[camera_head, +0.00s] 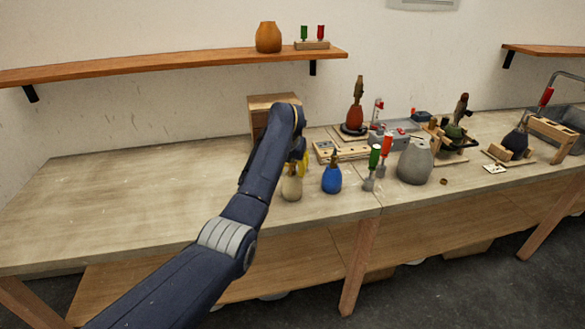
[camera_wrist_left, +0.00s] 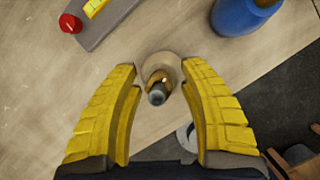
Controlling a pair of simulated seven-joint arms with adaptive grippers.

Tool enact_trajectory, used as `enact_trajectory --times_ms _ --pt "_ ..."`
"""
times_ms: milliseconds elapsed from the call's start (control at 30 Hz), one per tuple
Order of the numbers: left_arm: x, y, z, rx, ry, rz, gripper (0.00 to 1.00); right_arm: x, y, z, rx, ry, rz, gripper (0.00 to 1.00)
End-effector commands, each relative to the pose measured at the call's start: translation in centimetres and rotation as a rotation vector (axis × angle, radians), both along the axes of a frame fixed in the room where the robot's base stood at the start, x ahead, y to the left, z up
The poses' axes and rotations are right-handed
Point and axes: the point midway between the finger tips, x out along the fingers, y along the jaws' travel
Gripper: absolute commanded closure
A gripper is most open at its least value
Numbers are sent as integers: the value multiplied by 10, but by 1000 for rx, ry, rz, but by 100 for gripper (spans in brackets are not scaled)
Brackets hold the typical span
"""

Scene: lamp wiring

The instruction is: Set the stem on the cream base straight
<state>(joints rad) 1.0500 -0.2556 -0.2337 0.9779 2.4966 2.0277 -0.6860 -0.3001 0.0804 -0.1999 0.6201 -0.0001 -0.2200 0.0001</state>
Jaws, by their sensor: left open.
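In the left wrist view the cream base (camera_wrist_left: 172,62) is seen from above, between the yellow fingers. A stem with a dark tip (camera_wrist_left: 157,92) rises from it toward the camera and looks off the base's centre, toward the lower left. My left gripper (camera_head: 302,160) is above the base; its fingers (camera_wrist_left: 158,85) are open on either side of the stem, with a gap on both sides. My right gripper is not in view.
A blue vase-shaped base (camera_head: 331,180) stands close to the right of the cream one. A grey base (camera_head: 415,162) and red and green screwdrivers (camera_head: 386,146) are farther right. A wooden box (camera_head: 262,106) is behind. The bench's left part is clear.

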Motion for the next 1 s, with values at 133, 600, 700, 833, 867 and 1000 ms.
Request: enact_trajectory --times_ms 133,600,700,833,867,1000 --pt "0 0 0 0 0 0 62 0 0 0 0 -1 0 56" --pt "0 0 0 1 0 -1 100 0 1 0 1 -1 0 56" --pt "0 0 0 1 0 -1 100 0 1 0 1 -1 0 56" --pt "0 0 0 0 -1 -1 100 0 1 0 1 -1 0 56" --pt "0 0 0 -2 -2 0 100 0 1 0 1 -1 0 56" --pt "-1 -1 0 -45 -12 -4 100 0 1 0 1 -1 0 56"
